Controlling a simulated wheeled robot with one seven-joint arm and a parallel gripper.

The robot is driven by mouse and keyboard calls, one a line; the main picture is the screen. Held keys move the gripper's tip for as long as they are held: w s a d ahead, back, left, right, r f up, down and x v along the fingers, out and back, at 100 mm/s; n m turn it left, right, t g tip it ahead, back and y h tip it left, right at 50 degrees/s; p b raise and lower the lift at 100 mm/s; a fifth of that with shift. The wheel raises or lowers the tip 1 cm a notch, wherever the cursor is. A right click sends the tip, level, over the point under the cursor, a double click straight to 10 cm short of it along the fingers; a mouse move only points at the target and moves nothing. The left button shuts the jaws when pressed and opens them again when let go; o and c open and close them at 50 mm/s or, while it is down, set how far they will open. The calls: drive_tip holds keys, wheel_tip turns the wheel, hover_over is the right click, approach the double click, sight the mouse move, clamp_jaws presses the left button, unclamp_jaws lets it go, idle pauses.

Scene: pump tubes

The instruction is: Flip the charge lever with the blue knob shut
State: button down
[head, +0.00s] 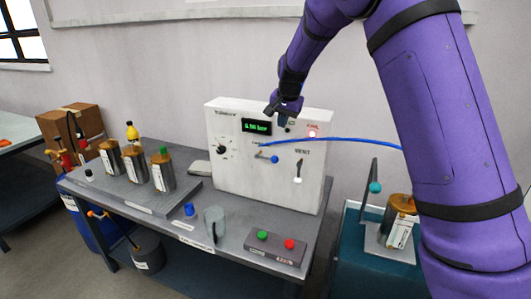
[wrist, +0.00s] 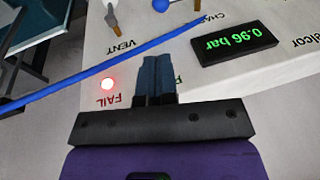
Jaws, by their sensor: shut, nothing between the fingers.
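The charge lever's blue knob (head: 274,159) is on the front of the white panel box (head: 225,170), below its display. The lever points right, nearly level. In the wrist view only part of the blue knob (wrist: 161,5) shows at the top edge. My gripper (head: 283,119) is shut and empty, at the upper part of the panel, above the blue knob and apart from it. In the wrist view its closed fingers (wrist: 156,68) are near the box's top edge, between the red light and the display.
A blue tube (head: 340,140) runs across the panel front to the right, passing near the knob. The vent lever (head: 299,172) is right of the knob. The red FAIL light (head: 312,134) is lit; the display (wrist: 234,43) reads 0.96 bar. A button box (head: 275,247) stands in front.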

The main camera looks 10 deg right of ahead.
sight(275, 156)
drive_tip(key=shift+w+a, duration=0.1)
drive_tip(key=shift+a, duration=0.05)
drive_tip(key=shift+f, duration=0.15)
drive_tip(key=x, duration=1.3)
drive_tip(key=shift+w+f, duration=0.1)
drive_tip(key=shift+f, duration=0.3)
